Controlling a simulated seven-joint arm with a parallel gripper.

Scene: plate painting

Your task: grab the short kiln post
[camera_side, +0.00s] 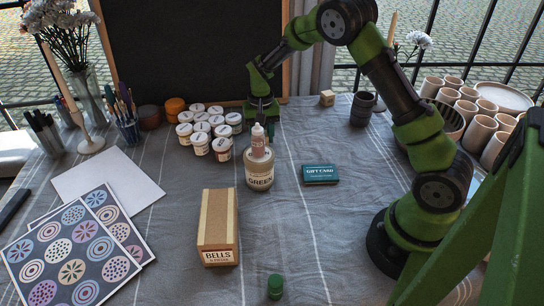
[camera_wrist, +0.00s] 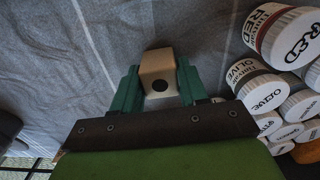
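A short kiln post (camera_wrist: 157,64), a beige block with a dark round hole in its end, is between the two fingers of my gripper (camera_wrist: 159,85) in the wrist view. The fingers lie against both its sides, with no clear gap. In the side view my gripper (camera_side: 261,112) points down at the table behind the GREEN jar (camera_side: 259,178) and right of the white paint pots. The post is not clearly visible there. I cannot tell whether it touches the cloth. Another small beige block (camera_side: 327,98) stands apart to the right of my gripper.
White lidded pots (camera_side: 200,144) crowd close on the left; the wrist view shows the OLIVE pot (camera_wrist: 257,88) near my fingers. A pink bottle (camera_side: 258,141) rises in front.

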